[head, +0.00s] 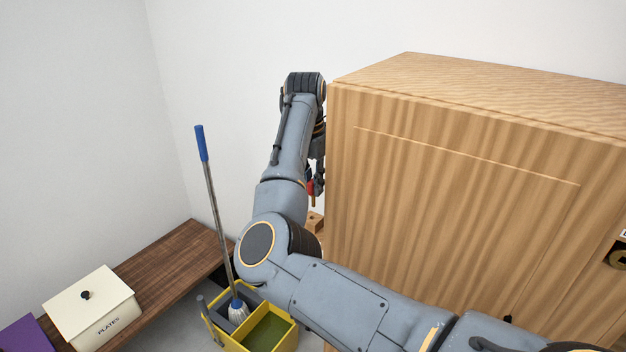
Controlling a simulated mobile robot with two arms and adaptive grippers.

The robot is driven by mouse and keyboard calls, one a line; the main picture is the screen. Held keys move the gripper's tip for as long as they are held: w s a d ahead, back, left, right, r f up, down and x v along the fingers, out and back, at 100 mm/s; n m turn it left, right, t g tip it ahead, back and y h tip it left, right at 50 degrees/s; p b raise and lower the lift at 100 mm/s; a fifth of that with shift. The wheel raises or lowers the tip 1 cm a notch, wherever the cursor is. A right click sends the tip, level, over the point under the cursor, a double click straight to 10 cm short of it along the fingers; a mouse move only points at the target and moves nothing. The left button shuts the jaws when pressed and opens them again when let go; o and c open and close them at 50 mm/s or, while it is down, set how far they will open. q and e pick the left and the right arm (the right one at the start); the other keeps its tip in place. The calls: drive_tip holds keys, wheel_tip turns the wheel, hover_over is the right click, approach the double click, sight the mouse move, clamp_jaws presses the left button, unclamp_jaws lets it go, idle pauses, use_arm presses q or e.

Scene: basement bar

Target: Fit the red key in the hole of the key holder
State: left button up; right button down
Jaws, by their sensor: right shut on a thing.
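My right arm reaches across the middle of the view, and its gripper (317,178) points down beside the left end of the wooden cabinet. My own arm and the cabinet partly cover it. It is shut on the red key (310,187), of which only a small red part shows. Below it a small wooden block with a dark hole, which looks like the key holder (315,221), shows in part behind my arm. The key is above the block and looks apart from it. My left gripper is out of view.
A large wooden cabinet (470,190) fills the right side, close to my gripper. A yellow mop bucket (285,337) with a blue-handled mop (212,190) stands at lower left. A white PLATES box (90,305) and a purple object (25,336) are on a dark wooden bench (170,260).

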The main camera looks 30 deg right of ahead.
sight(313, 203)
drive_tip(key=shift+w+f+b, duration=0.1)
drive_tip(key=shift+f+b, duration=0.25)
drive_tip(key=shift+f, duration=0.45)
drive_tip(key=shift+f+b, duration=0.8)
drive_tip(key=shift+f, duration=0.4)
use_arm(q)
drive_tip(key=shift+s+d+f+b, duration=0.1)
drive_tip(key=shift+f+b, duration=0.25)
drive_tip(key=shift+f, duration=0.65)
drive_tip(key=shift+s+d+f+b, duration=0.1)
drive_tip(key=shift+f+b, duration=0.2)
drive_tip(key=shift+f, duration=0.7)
use_arm(e)
drive_tip(key=shift+f, duration=1.05)
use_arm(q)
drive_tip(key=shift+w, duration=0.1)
use_arm(e)
drive_tip(key=c, duration=1.3)
unclamp_jaws()
drive_tip(key=r, duration=0.4)
drive_tip(key=a+r, duration=0.1)
drive_tip(key=r, duration=0.7)
drive_tip(key=shift+s+a, duration=0.25)
drive_tip(key=shift+s, duration=0.05)
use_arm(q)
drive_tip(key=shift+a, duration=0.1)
